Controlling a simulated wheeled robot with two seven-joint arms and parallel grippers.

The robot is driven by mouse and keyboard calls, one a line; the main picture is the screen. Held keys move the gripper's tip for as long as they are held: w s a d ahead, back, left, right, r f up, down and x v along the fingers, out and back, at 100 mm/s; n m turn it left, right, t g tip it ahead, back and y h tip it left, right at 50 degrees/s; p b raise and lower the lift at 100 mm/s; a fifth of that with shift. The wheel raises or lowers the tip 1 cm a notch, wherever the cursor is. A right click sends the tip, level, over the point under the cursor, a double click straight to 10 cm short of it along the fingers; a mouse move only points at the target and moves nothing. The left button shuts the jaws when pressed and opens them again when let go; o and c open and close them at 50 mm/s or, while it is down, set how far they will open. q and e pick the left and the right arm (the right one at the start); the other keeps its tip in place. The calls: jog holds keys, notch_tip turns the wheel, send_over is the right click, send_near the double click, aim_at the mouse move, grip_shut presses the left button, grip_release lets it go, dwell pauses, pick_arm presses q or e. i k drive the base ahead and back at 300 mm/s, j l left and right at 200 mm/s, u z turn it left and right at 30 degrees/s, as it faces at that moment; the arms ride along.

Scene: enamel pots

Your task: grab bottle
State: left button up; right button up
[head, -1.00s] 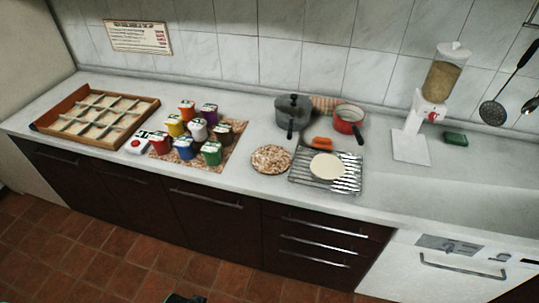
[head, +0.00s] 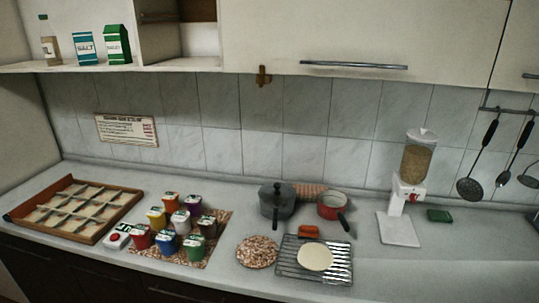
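Neither of my grippers is in view.
The counter below holds a wooden divided tray (head: 75,181), several coloured jars (head: 194,246), a grey pot (head: 277,205), a red pan (head: 331,205), a wire rack (head: 287,269) and a dispenser (head: 414,165). A closed cabinet (head: 370,40) adjoins the shelf.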

aim_at(49, 42)
jog(key=u, duration=1.35)
jog(key=i+j, duration=0.25)
jog(key=j, duration=0.2)
jog(key=i+j, duration=0.2)
jog(key=j, duration=0.2)
jog(key=i+j+z, duration=0.1)
jog(key=i+j, duration=0.15)
jog(key=j, duration=0.2)
jog(key=i+j, duration=0.25)
jog(key=j, duration=0.2)
jog(key=i+j, duration=0.2)
jog(key=j, duration=0.25)
jog(key=i+j, duration=0.2)
jog(key=j, duration=0.2)
jog(key=i+j+z, duration=0.1)
jog(key=i+j, duration=0.15)
jog(key=j, duration=0.2)
jog(key=i+j, duration=0.2)
jog(key=j, duration=0.3)
